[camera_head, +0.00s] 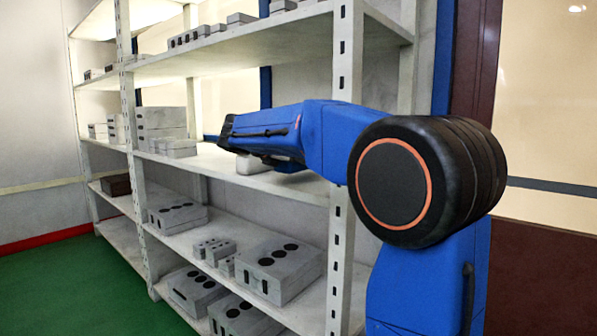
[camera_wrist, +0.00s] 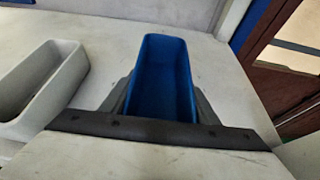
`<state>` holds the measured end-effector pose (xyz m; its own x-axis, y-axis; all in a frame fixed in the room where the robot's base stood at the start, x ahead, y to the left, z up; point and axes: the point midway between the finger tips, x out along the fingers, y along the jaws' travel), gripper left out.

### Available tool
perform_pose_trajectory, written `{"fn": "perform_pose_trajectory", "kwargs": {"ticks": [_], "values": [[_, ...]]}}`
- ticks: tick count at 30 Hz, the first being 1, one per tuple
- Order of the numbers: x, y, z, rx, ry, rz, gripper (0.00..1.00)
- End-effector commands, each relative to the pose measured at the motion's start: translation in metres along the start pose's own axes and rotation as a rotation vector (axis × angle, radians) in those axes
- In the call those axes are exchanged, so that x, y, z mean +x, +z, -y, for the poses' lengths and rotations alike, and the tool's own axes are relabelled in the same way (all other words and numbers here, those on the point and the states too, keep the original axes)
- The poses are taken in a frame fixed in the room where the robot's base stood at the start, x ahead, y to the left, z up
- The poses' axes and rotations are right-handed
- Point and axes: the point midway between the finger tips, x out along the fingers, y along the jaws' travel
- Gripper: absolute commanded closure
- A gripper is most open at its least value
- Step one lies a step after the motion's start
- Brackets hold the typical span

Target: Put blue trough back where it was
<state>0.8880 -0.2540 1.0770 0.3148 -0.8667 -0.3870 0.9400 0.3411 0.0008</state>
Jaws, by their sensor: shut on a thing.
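The blue trough (camera_wrist: 160,75) is an open, narrow box in the middle of the wrist view, and its inside looks empty. My gripper (camera_wrist: 162,88) is shut on it, with a dark finger against each long side. The trough is over the pale shelf board (camera_wrist: 105,20); whether it touches the board I cannot tell.
A grey trough (camera_wrist: 68,62) stands just left of the blue one; a pale block shows under my arm in the head view (camera_head: 252,166). Rack posts (camera_head: 346,50) and an upper shelf (camera_head: 270,38) are close to my arm. Grey moulds (camera_head: 280,268) fill lower shelves.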

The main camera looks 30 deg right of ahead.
Motion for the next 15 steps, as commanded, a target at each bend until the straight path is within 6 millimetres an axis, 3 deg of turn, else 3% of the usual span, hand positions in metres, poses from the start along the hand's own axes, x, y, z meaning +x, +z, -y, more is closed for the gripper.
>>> {"fn": "perform_pose_trajectory", "kwargs": {"ticks": [6, 15], "values": [[0.011, -0.025, 0.0, -0.002, 0.0, 0.0, 0.69], [0.011, -0.027, 0.0, -0.001, 0.0, 0.0, 0.69]]}}
